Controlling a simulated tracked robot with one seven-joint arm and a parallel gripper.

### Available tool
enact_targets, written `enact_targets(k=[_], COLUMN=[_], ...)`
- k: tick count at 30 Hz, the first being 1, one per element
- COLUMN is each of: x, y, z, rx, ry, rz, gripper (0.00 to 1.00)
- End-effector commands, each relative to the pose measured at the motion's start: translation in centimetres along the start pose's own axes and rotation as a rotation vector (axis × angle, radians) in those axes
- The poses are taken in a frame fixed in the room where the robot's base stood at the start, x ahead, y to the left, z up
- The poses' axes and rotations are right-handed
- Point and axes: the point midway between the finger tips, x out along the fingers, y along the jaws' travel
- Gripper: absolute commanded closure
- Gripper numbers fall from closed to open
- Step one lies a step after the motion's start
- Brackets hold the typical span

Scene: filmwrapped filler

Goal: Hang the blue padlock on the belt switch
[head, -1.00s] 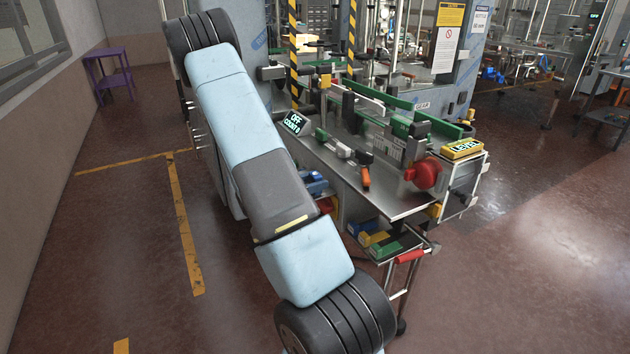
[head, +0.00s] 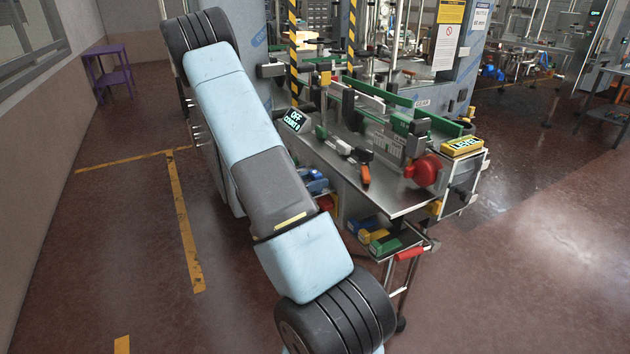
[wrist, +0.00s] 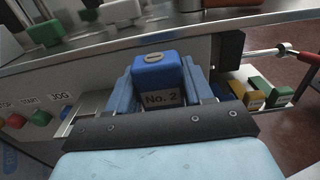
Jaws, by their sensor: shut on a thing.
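In the wrist view my gripper (wrist: 157,82) is shut on a blue padlock (wrist: 158,72). Its blue body carries a "No. 2" label and a silver slot on top, and it sits between the two blue fingers. Its shackle is hidden. A red round switch (head: 425,171), probably the belt switch, is at the right front of the steel bench in the head view, apart from my arm. I cannot make out a switch like it in the wrist view.
Push buttons (wrist: 40,118) line the panel at left. The floor at right (head: 530,270) is clear.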

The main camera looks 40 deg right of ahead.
Motion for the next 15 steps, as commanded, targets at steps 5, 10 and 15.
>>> enact_targets(k=[5, 10, 15], x=[-0.01, -0.01, -0.03], y=[-0.03, -0.06, -0.08], z=[-0.26, -0.38, -0.45], rx=[-0.002, -0.003, -0.003], ry=[0.002, 0.004, 0.006], rz=[0.0, 0.0, 0.0], gripper=[0.9, 0.9, 0.45])
